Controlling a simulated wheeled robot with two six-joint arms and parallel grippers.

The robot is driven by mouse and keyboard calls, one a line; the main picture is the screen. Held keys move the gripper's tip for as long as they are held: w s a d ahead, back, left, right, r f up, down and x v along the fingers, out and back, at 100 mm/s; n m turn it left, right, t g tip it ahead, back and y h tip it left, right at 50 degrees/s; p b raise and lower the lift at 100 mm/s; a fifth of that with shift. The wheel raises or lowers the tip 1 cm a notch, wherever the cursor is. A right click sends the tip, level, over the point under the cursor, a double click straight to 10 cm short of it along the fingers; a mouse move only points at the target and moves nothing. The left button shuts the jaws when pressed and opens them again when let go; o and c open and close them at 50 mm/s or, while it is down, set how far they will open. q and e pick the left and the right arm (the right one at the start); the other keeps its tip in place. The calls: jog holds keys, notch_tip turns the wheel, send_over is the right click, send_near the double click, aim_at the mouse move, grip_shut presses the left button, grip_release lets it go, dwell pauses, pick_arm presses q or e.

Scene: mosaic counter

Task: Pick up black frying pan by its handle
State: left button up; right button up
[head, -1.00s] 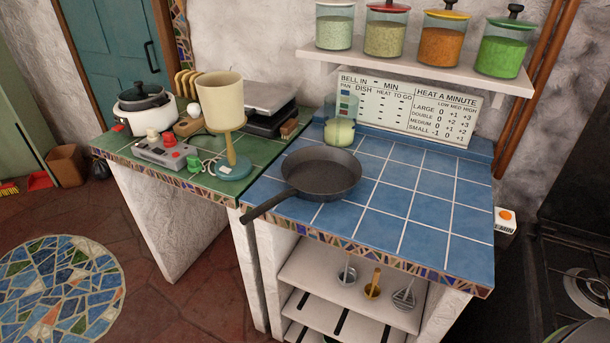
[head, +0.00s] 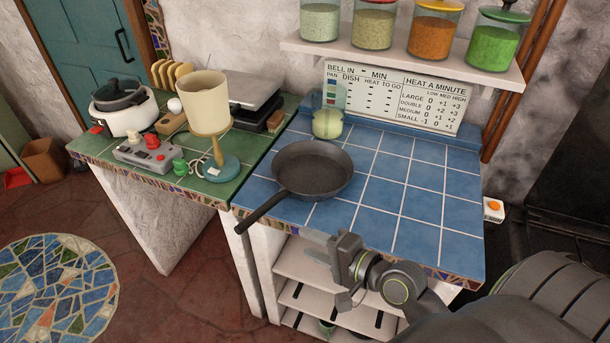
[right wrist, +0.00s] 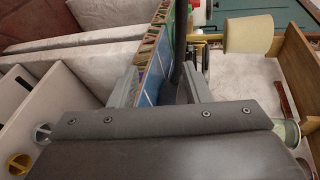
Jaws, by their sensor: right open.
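The black frying pan (head: 312,170) lies flat on the blue tiled counter (head: 425,205), near its left edge. Its handle (head: 262,213) points toward the front left and sticks out past the counter's front edge. My right gripper (head: 325,268) is open and empty in front of the counter's front edge, to the right of the handle and apart from it. In the right wrist view, a dark part of the pan (right wrist: 180,50) shows beyond and between the open fingers (right wrist: 167,90). My left gripper is not in view.
A green tiled counter (head: 190,180) to the left bears a cream lamp-like stand (head: 207,105), a grey control box (head: 145,155) and a white pot (head: 125,110). A shelf (head: 400,62) with jars hangs behind. Open shelves (head: 310,265) are below the blue counter. The blue tiles right of the pan are clear.

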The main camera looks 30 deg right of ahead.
aim_at(257, 217)
notch_tip(257, 217, up, 4)
jog(key=a+y, duration=0.1)
jog(key=a, duration=0.1)
jog(key=p+x, duration=0.1)
jog(key=x, duration=0.9)
jog(key=shift+w+a+p, duration=0.1)
jog(key=shift+w+p, duration=0.15)
jog(key=shift+p, duration=0.15)
jog(key=x, duration=0.3)
jog(key=p+x, duration=0.1)
jog(key=x, duration=0.2)
jog(key=shift+d+f, duration=0.25)
jog(key=shift+f, duration=0.15)
grip_shut()
jog(key=shift+r, duration=0.2)
